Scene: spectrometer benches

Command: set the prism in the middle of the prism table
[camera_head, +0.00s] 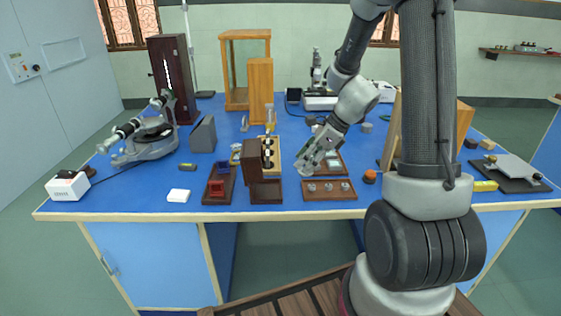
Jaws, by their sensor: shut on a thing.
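The spectrometer (148,148) stands at the left of the blue bench, with a grey base and a telescope tube. Its prism table (156,131) looks like the dark round plate at its middle; I see nothing clearly standing on it. My gripper (303,168) is right of the bench's middle, above the wooden trays and well to the right of the spectrometer. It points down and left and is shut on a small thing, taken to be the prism. The fingers mostly hide it, so its shape and tilt are unclear.
A tall dark box (172,78) and wooden cabinets (260,92) rise behind. A tray (329,190) lies in front.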

